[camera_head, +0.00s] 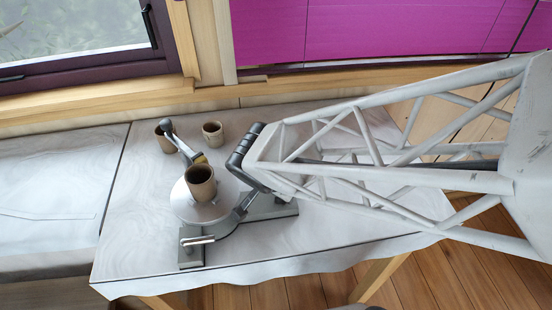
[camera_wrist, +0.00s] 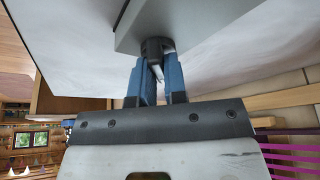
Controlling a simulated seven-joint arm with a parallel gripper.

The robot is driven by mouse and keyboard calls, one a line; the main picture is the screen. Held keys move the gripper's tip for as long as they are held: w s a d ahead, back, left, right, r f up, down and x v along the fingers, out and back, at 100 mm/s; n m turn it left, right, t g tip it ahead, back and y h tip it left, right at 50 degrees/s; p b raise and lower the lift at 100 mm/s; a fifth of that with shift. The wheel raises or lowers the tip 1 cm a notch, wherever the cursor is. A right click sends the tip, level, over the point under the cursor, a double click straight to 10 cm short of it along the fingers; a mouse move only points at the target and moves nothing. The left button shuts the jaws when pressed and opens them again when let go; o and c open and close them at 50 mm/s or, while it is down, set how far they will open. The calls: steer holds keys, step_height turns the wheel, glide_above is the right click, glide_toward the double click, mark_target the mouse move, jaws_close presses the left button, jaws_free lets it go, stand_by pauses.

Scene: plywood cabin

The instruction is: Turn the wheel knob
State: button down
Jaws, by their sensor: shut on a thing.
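A round metal wheel-like device (camera_head: 185,208) stands on the cloth-covered table, with flat grey base parts around it. In the wrist view, the blue fingers of my gripper (camera_wrist: 158,72) are closed around a dark round knob (camera_wrist: 153,47) beside a grey slab (camera_wrist: 180,22). The fingers hide part of the knob. In the head view, my truss-like arm reaches in from the right to the device. Its fingers and the held knob are hard to make out there.
A brown cup (camera_head: 201,184) appears at the device, on or in front of its disc; I cannot tell which. Two more cups (camera_head: 212,133) (camera_head: 161,138) stand behind. The marbled tabletop (camera_head: 130,240) is clear at left and front. Window and purple blind are at the back.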

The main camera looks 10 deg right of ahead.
steer(key=shift+m, duration=0.4)
steer(key=c, duration=1.2)
jaws_free()
steer(key=shift+o, duration=0.2)
steer(key=v, duration=0.7)
steer(key=shift+a+r, duration=0.2)
steer(key=shift+r, duration=0.2)
